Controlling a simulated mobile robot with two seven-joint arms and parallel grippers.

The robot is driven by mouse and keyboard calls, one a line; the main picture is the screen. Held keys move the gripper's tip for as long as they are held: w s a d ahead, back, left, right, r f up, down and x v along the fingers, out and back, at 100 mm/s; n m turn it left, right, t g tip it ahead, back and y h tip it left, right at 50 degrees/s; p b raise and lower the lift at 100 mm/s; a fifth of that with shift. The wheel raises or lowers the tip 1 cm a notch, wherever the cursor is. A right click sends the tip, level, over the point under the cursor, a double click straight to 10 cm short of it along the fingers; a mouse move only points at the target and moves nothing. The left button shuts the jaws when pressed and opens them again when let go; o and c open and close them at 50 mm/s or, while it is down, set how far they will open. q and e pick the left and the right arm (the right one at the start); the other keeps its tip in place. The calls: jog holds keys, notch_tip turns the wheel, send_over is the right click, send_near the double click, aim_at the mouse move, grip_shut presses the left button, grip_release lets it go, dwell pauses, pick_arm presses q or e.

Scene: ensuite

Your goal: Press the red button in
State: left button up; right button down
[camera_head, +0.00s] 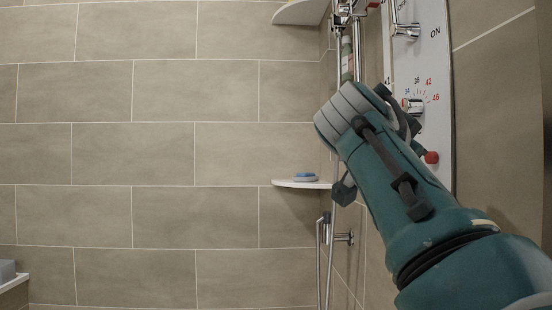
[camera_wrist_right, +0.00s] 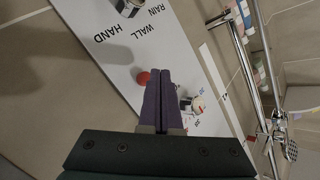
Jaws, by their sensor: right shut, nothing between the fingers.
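The red button (camera_head: 431,157) sticks out of the white shower panel (camera_head: 434,60) on the right wall, just past my right forearm in the head view. In the right wrist view the red button (camera_wrist_right: 143,78) shows just left of my right gripper (camera_wrist_right: 162,72). That gripper's two purple fingers are shut together with nothing between them. A gap between fingertips and button cannot be judged exactly. In the head view my right arm hides the gripper and part of the panel. My left gripper is in neither view.
A temperature dial (camera_head: 412,105) with numbers sits on the panel above the button; its chrome knob (camera_wrist_right: 195,105) is right of my fingers in the wrist view. A chrome shower rail (camera_head: 357,50) stands left of the panel.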

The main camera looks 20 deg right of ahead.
jog(key=shift+d, duration=0.15)
jog(key=shift+s+d, duration=0.1)
jog(key=shift+d, duration=0.2)
dwell(0.3)
dwell(0.3)
jog(key=shift+d, duration=0.35)
jog(key=shift+s, duration=0.1)
dwell(0.4)
jog(key=shift+w+a+b, duration=0.25)
jog(key=shift+a+b, duration=0.25)
jog(key=shift+a, duration=0.3)
